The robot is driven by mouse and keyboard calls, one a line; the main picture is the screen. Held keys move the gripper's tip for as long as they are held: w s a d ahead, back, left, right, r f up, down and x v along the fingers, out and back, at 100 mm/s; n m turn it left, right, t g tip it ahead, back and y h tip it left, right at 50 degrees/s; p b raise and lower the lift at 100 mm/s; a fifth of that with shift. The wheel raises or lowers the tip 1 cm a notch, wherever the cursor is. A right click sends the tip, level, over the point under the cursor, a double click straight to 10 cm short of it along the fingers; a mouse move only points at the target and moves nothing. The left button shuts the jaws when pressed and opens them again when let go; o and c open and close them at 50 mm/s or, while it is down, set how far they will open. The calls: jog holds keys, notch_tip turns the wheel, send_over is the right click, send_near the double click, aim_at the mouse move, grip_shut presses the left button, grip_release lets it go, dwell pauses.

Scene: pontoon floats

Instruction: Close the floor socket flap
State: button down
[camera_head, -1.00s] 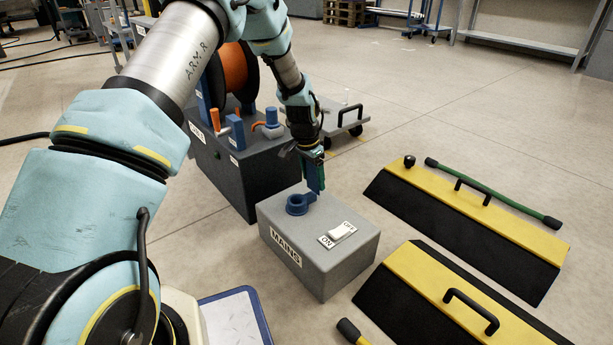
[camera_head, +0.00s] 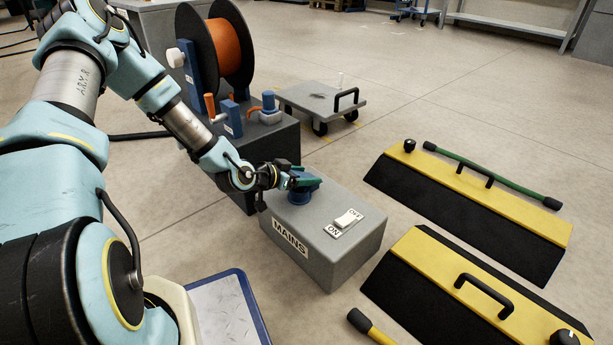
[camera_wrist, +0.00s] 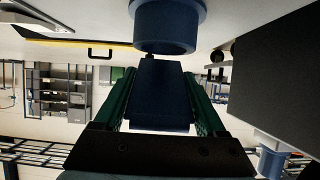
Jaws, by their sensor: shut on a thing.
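The floor socket is a blue round collar (camera_head: 299,197) on top of the grey MAINS box (camera_head: 330,262). Its flap (camera_head: 309,178) is blue and shows at the collar's top, tilted over it; my gripper partly hides it. My gripper (camera_head: 298,182) comes in low from the left, nearly level. In the wrist view the green fingers of my gripper (camera_wrist: 159,75) are shut on the flap (camera_wrist: 160,98), one on each side. The collar (camera_wrist: 168,28) shows just beyond the flap's end. I cannot tell whether the flap touches the collar's rim.
A white ON/OFF switch (camera_head: 346,220) sits on the box. A dark cabinet with an orange cable reel (camera_head: 231,54) stands close behind, left. Yellow-black ramps (camera_head: 470,209) lie right, with a green bar (camera_head: 492,174) behind. A grey trolley (camera_head: 318,101) stands behind.

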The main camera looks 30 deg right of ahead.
jog(key=shift+s+a+f+t+h+b, duration=0.2)
jog(key=shift+f+h+b, duration=0.25)
jog(key=shift+h+b, duration=0.35)
jog(key=shift+w+a+f+t+h+b, duration=0.1)
jog(key=shift+f+t+h+b, duration=0.3)
jog(key=shift+h+b, duration=0.4)
grip_release()
jog(key=p+v, duration=0.4)
jog(key=v, duration=0.6)
jog(key=shift+f+p, duration=0.1)
jog(key=shift+p, duration=0.3)
jog(key=shift+s+a, duration=0.1)
jog(key=shift+a, duration=0.35)
